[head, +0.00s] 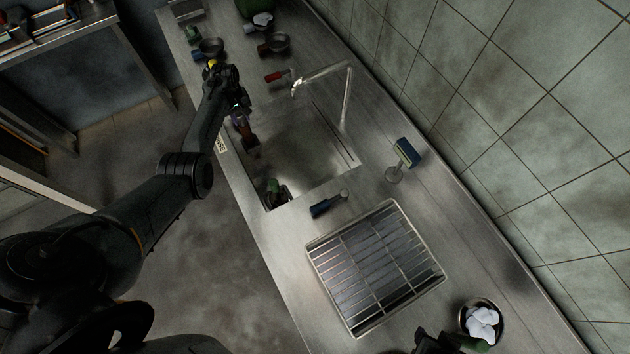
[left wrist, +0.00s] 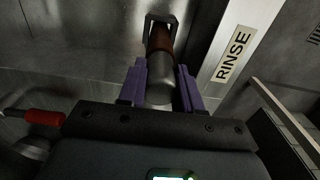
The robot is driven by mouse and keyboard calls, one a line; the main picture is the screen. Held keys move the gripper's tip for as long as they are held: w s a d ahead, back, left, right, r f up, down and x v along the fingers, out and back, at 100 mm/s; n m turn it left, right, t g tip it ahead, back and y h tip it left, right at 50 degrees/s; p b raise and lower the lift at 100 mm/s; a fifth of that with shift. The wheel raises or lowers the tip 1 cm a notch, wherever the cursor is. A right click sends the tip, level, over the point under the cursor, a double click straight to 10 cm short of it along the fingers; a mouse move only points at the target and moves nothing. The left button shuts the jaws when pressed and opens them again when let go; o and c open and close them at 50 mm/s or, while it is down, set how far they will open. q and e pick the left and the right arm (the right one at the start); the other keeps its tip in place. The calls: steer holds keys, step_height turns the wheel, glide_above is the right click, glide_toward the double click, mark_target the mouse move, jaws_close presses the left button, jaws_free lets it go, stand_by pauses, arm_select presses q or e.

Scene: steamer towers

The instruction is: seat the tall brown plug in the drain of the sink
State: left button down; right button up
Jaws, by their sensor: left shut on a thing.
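My left gripper (head: 240,117) is over the left part of the sink (head: 315,145). In the left wrist view, its purple fingers (left wrist: 160,88) are shut on the tall brown plug (left wrist: 160,42). The plug's grey cylindrical part lies between the fingers, and its brown part and a dark, frame-like end reach away from the gripper. In the head view the brown part of the plug (head: 249,138) shows beyond the fingertips, over the basin. I cannot make out the drain in either view.
A green object (head: 274,190) is at the basin's near corner. The faucet (head: 322,76) arches over the far side. A red-handled item (head: 277,75), a blue-handled item (head: 325,206) and a wire rack (head: 375,265) lie around the sink. A RINSE label (left wrist: 234,55) marks the front rim.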

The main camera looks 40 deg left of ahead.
arm_select(q)
steer(key=shift+f, duration=0.35)
steer(key=shift+f+b, duration=0.45)
steer(key=shift+b, duration=0.1)
stand_by(0.5)
steer(key=c, duration=0.7)
jaws_free()
steer(key=shift+r, duration=0.4)
step_height(320, 180, up, 9)
steer(key=shift+f+p, duration=0.2)
steer(key=shift+p, duration=0.65)
steer(key=shift+r, duration=0.65)
